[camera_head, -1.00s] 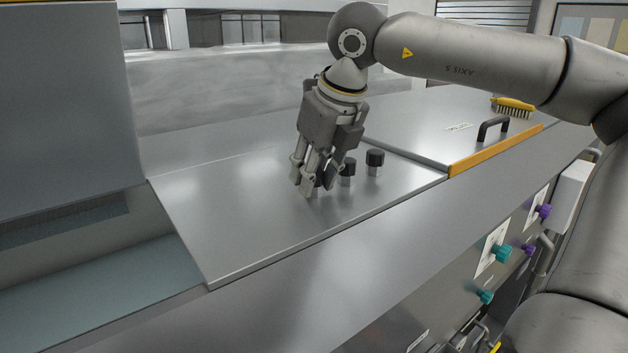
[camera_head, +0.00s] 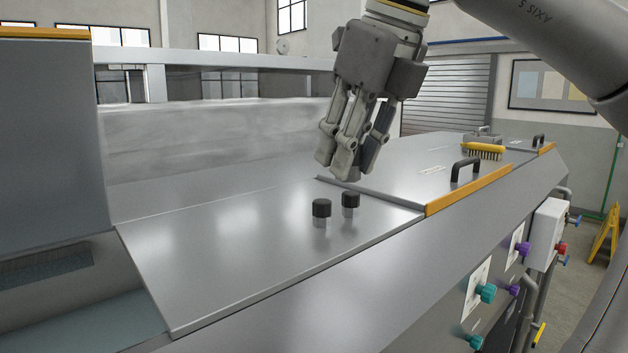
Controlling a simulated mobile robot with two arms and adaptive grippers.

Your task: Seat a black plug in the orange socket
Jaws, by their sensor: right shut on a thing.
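My right gripper (camera_head: 347,170) hangs above the steel lid in the middle of the head view. It is shut on a small dark piece (camera_head: 350,175), apparently a black plug, mostly hidden by the fingers. Two more black plugs stand upright on the lid below it: one black plug (camera_head: 321,208) on the left and one black plug (camera_head: 350,199) just right of and behind it. The gripper is clear of both. I see no orange socket in this view. My left gripper is not in view.
The steel lid (camera_head: 230,265) is otherwise bare. Right of it, a panel with an orange edge (camera_head: 470,190) carries a black handle (camera_head: 466,168) and a yellow brush (camera_head: 482,151). Teal knobs (camera_head: 487,292) and purple knobs (camera_head: 523,249) stick out from the front face.

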